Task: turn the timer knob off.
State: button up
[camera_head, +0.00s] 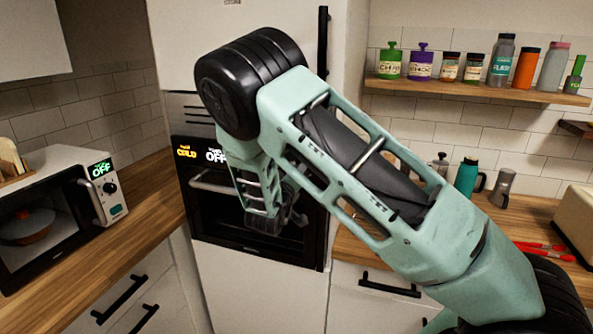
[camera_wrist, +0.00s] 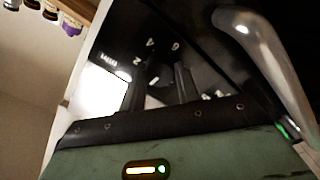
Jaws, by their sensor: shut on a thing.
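The black oven (camera_head: 262,250) is set in the tall white cabinet. Its panel display (camera_head: 200,153) reads COLD and OFF. My gripper (camera_wrist: 157,78) is up against the dark, glossy oven front in the wrist view. Its two dark fingers are shut on a small dark thing, which I take to be the timer knob (camera_wrist: 156,70). White marks stand on the panel around the fingertips. The knob is mostly hidden between the fingers, so its setting cannot be read. In the head view my arm covers the right part of the panel and the knob.
The oven's grey handle (camera_wrist: 265,60) curves close by on the right in the wrist view. A microwave (camera_head: 70,215) with an OFF display stands on the left counter. A shelf (camera_head: 480,92) with jars and bottles is at the right.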

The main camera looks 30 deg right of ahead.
jog(key=shift+n, duration=0.5)
jog(key=o, duration=1)
jog(key=shift+a, duration=0.15)
jog(key=b+v, duration=0.5)
jog(key=v, duration=1.2)
jog(key=shift+s, duration=0.15)
jog(key=shift+a+f, duration=0.1)
